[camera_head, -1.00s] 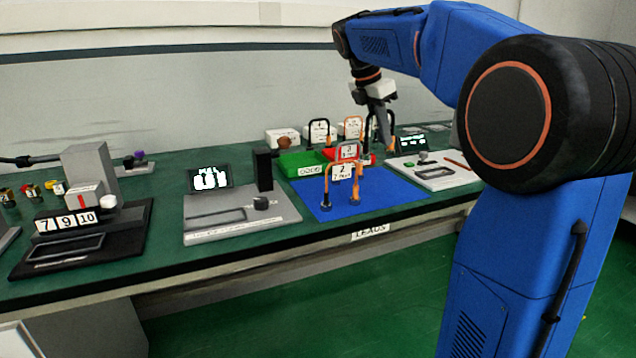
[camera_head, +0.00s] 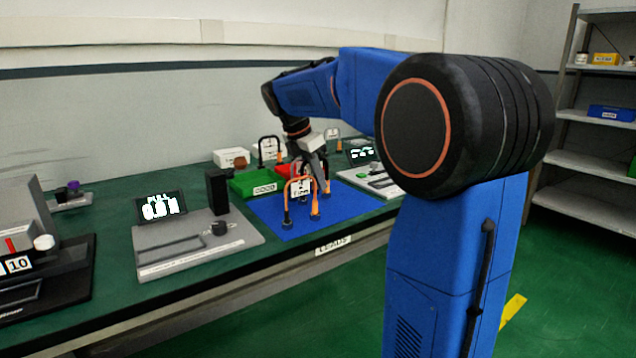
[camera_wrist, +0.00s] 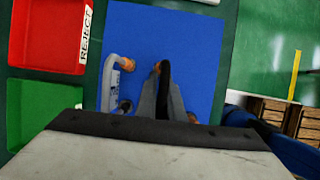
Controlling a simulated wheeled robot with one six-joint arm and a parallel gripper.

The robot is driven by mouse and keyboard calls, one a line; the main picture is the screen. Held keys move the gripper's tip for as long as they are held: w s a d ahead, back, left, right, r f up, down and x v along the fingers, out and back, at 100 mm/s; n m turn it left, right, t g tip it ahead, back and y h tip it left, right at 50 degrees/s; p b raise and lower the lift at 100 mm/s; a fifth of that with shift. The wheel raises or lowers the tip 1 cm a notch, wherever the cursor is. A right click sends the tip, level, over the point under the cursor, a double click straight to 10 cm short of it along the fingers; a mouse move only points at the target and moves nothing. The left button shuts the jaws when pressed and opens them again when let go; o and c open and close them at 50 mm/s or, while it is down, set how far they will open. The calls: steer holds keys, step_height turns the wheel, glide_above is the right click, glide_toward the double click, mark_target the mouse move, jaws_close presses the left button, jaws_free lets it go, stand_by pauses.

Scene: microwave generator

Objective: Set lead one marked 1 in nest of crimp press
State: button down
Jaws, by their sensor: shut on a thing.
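My gripper (camera_head: 322,168) is low over the blue mat (camera_head: 350,207), shut on a lead with orange ends (camera_wrist: 157,67). Between the fingers in the wrist view, the lead's dark arch shows; its tag is not readable, so I cannot confirm its mark. One orange end also shows under the gripper in the head view (camera_head: 327,187). The lead tagged 2 (camera_head: 300,189) stands upright on the mat, just in front and left of my gripper; in the wrist view it is left of the fingers (camera_wrist: 112,75). The black-based machine at far left (camera_head: 50,275), likely the crimp press, is partly cut off; its nest is unclear.
A green tray (camera_head: 252,184) and a red REJECT tray (camera_wrist: 48,32) lie beside the mat. The grey pull tester (camera_head: 185,255) with a black post is left of the mat. Another display device (camera_head: 378,177) is right. More leads stand behind. Shelves (camera_head: 590,160) are at right.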

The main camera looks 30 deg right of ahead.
steer(key=shift+f, duration=0.45)
steer(key=shift+f, duration=0.1)
steer(key=c, duration=1.9)
jaws_free()
steer(key=shift+o, duration=0.2)
